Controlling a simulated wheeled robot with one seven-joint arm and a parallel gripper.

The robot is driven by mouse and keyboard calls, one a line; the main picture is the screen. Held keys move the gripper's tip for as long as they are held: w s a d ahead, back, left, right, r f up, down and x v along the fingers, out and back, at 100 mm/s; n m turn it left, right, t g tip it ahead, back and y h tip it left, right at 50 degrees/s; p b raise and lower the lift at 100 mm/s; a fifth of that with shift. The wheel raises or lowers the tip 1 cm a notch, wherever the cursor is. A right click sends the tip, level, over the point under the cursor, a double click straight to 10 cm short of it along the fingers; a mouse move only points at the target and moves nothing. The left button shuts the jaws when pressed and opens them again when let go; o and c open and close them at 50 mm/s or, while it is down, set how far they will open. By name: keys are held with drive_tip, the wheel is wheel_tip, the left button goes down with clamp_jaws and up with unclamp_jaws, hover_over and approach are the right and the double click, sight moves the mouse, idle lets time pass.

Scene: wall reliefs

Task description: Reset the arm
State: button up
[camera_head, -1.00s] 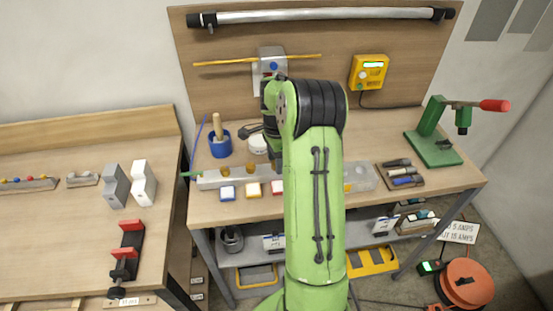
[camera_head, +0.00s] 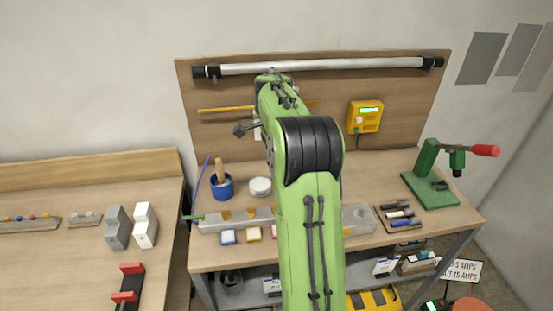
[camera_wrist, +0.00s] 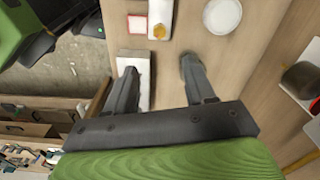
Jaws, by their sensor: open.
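My green arm (camera_head: 308,215) rises through the middle of the head view, its upper part bent back toward the pegboard. My gripper (camera_wrist: 158,70) is open in the wrist view, its two dark fingers apart with nothing gripped. A pale block (camera_wrist: 133,62) lies on the bench below, seen behind the left finger. In the head view the dark gripper fingers (camera_head: 243,128) stick out to the left of the arm, in front of the pegboard (camera_head: 220,130) and above the bench.
The bench holds a blue cup (camera_head: 221,188), a white round tin (camera_head: 260,187), a long grey fixture (camera_head: 357,218), a tool tray (camera_head: 398,217) and a green press (camera_head: 432,188). A yellow box (camera_head: 366,116) hangs on the pegboard. A second bench (camera_head: 60,260) stands at left.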

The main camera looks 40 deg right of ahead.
drive_tip(key=shift+a+r, duration=0.1)
drive_tip(key=shift+r, duration=0.1)
idle(0.4)
drive_tip(key=s+a+r+n+t+h, duration=0.1)
drive_tip(key=s+a+r+n, duration=0.3)
drive_tip(key=a, duration=0.3)
drive_tip(key=s+a+r+n+t+h, duration=0.1)
drive_tip(key=s+a+r+n, duration=0.1)
drive_tip(key=a+r+n, duration=0.35)
drive_tip(key=s+a+f+n+t+y, duration=0.1)
drive_tip(key=s+a+f+n, duration=0.1)
drive_tip(key=s+a+n, duration=0.4)
drive_tip(key=s+a+f+n+t+y, duration=0.1)
drive_tip(key=s+a+f+n+t, duration=0.1)
drive_tip(key=s+a+n, duration=0.4)
drive_tip(key=shift+s+a+f+t, duration=0.3)
drive_tip(key=shift+s+a+f, duration=0.6)
drive_tip(key=shift+s, duration=0.2)
drive_tip(key=shift+r+n, duration=0.1)
drive_tip(key=shift+n, duration=0.15)
